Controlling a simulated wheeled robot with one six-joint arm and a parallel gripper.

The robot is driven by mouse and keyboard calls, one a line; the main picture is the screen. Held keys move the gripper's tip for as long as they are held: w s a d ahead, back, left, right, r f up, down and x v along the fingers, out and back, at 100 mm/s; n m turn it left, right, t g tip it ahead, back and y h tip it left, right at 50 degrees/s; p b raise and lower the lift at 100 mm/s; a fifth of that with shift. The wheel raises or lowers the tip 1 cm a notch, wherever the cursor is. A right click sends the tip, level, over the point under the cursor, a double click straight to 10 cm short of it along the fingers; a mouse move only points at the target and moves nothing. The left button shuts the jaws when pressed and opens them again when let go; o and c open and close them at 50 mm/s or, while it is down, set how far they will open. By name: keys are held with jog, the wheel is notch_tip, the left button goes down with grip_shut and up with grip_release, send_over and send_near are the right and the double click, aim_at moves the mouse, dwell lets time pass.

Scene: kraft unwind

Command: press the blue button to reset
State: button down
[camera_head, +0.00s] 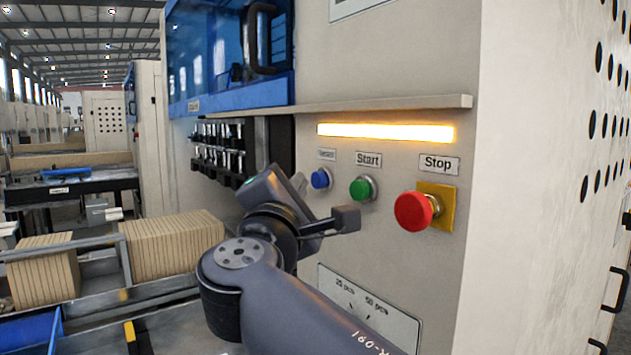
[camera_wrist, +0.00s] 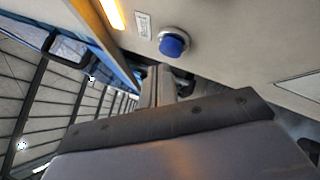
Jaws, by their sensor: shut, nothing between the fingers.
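The blue button (camera_head: 320,179) sits on the beige machine panel under a small label, left of the green Start button (camera_head: 362,189) and the red Stop button (camera_head: 417,211). In the wrist view the blue button (camera_wrist: 173,44) shows just beyond and slightly right of my fingertips. My gripper (camera_head: 300,184) is beside the panel, close to the blue button and apart from it as far as I can tell. Its fingers also show in the wrist view (camera_wrist: 160,82), shut together with nothing between them. The blue button is only partly clear of my gripper in the head view.
A lit yellow light bar (camera_head: 385,132) is above the buttons, under a protruding ledge (camera_head: 390,104). A dial plate (camera_head: 368,312) is below. Stacks of brown kraft sheets (camera_head: 172,243) lie at the left. A blue window cover (camera_head: 225,55) is at upper left.

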jog(key=s+a, duration=0.1)
jog(key=a, duration=0.1)
jog(key=s+a, duration=0.2)
dwell(0.3)
jog(key=shift+d, duration=0.1)
dwell(0.4)
jog(key=shift+s+a+p, duration=0.35)
jog(key=shift+s+a, duration=0.25)
jog(key=shift+a, duration=0.25)
jog(key=shift+s+a+p, duration=0.35)
jog(key=shift+s+a, duration=0.25)
jog(key=shift+a, duration=0.25)
jog(key=shift+d, duration=0.1)
